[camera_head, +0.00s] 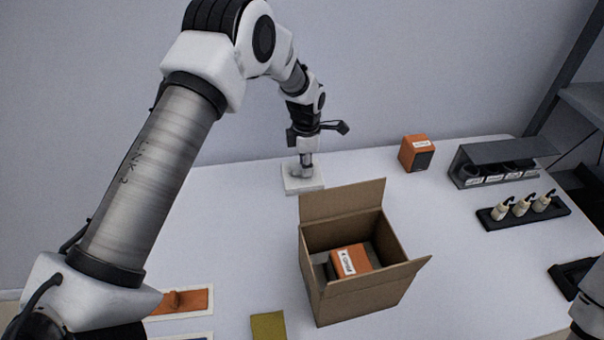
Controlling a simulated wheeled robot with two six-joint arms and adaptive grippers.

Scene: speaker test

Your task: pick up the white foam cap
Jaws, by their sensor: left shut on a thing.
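The white foam cap (291,185) is a pale, flat block near the back edge of the table, left of the orange speaker and behind the carton. My left gripper (304,172) reaches down onto it from above and is shut on it. The fingertips are small and partly hidden against the white foam. I cannot tell whether the cap touches the table or is slightly raised. My right gripper is not in view.
An open cardboard carton (358,295) with an orange box inside stands in front. An orange speaker (412,153), a grey rack (500,158) and a black tray (497,221) of small bottles stand right.

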